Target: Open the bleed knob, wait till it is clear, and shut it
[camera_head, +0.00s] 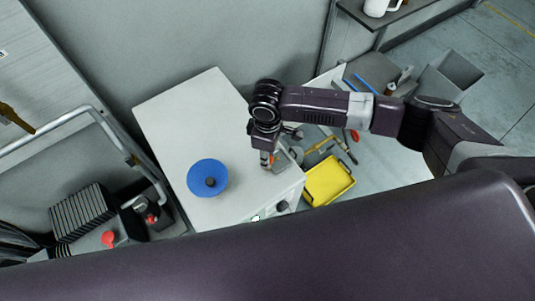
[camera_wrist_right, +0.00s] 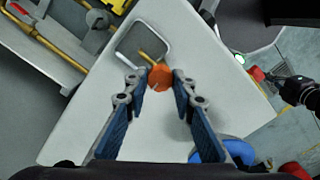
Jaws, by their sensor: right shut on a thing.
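The bleed knob, an orange faceted knob (camera_wrist_right: 160,77), sits between the fingertips of my right gripper (camera_wrist_right: 158,82) in the right wrist view. The fingers are closed on its sides. A brass-coloured rod (camera_wrist_right: 150,58) lies beside the knob, within a grey loop-shaped frame (camera_wrist_right: 124,40). In the head view my right gripper (camera_head: 268,159) points down at the right edge of a white-topped cabinet (camera_head: 175,120), and the knob is mostly hidden there. I cannot see whether any fluid runs or is clear. My left gripper does not show in the head view.
A blue disc (camera_head: 207,173) with a dark centre lies on the cabinet top, left of the gripper. A yellow tray (camera_head: 328,181) and loose tools stand to the right. A metal rail (camera_head: 60,120) and black ribbed block (camera_head: 82,212) are at left. The cabinet top's back is clear.

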